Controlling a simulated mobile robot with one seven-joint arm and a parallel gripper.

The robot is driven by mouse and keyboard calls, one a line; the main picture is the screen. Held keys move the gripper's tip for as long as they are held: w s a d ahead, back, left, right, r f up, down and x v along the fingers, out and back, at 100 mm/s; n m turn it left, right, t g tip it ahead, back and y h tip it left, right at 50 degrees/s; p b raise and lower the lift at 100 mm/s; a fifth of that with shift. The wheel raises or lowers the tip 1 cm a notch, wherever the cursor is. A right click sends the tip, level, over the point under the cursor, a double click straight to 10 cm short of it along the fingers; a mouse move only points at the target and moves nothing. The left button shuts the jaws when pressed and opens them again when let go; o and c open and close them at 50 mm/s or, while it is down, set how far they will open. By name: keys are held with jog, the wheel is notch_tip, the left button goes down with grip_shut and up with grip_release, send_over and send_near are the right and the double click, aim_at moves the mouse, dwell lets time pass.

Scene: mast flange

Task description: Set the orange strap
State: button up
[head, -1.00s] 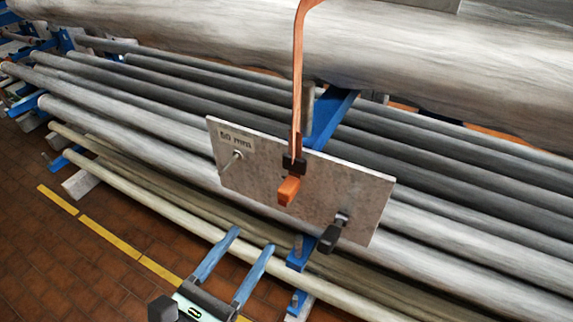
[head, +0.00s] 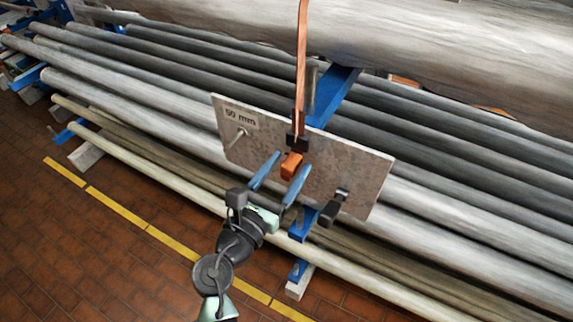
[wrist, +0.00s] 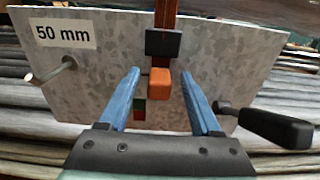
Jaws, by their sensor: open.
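The orange strap (head: 301,60) hangs down from the large pipe over a grey metal plate (head: 357,165). It passes through a black buckle (head: 297,142) and ends in an orange block-like end (head: 291,165). In the wrist view the strap (wrist: 165,12), the buckle (wrist: 163,43) and the orange end (wrist: 159,83) line up near the centre. My gripper (head: 293,160) is open, its two blue fingers pointing at the plate. In the wrist view the orange end shows between the fingers (wrist: 164,72), with space on both sides. I cannot tell whether the fingertips reach past it.
The plate carries a "50 mm" label (wrist: 63,35), a metal pin (wrist: 50,72) at left and a black-handled lever (wrist: 273,127) at right. Long grey pipes (head: 120,100) lie behind and beside it on blue supports. The brick floor (head: 80,240) at front left is clear.

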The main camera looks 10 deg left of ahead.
grip_shut()
dwell(0.3)
dwell(1.1)
